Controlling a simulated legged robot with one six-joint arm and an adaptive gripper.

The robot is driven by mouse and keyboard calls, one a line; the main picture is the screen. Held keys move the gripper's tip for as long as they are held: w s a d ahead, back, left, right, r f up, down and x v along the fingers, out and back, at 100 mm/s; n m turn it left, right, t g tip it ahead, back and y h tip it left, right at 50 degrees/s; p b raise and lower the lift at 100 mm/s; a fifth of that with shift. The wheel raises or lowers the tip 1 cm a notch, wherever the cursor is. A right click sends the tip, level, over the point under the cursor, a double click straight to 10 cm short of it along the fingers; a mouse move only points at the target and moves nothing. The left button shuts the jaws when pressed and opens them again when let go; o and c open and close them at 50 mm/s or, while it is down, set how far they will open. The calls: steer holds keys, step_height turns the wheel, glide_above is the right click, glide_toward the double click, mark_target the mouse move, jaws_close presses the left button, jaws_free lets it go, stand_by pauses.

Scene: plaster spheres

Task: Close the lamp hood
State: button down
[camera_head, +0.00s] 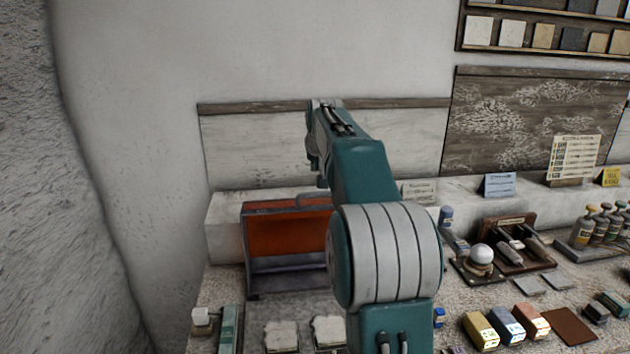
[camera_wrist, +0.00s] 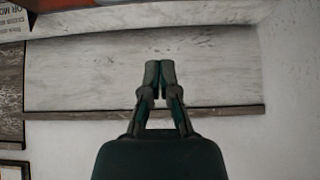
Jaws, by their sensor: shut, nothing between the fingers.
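The lamp hood (camera_head: 288,233) is an orange-red panel in a dark frame on a grey box at the back left of the worktop in the head view. A bar handle (camera_head: 313,197) shows along its top edge. Below the panel the grey box front (camera_head: 285,264) looks open, and its right end is hidden behind my arm. My gripper (camera_wrist: 160,68) is shut and empty in the wrist view, with a pale wall panel behind it. In the head view the end of my arm is above the hood, and the fingertips cannot be made out.
A white sphere on a stand (camera_head: 481,254), a wooden tool rack (camera_head: 516,243) and several bottles (camera_head: 603,225) stand at the right. Boxes (camera_head: 482,331) line the front. A rough grey mass (camera_head: 60,200) fills the far left.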

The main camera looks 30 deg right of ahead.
mark_target(313, 205)
steer(key=x, duration=0.9)
steer(key=shift+w+a+f, duration=0.1)
steer(key=shift+a+f, duration=0.05)
steer(key=shift+s+a, duration=0.2)
steer(key=shift+s, duration=0.45)
steer(key=shift+s+a, duration=0.4)
steer(key=shift+s, duration=0.2)
steer(key=shift+s+a, duration=0.4)
steer(key=shift+s, duration=0.2)
steer(key=shift+s, duration=0.15)
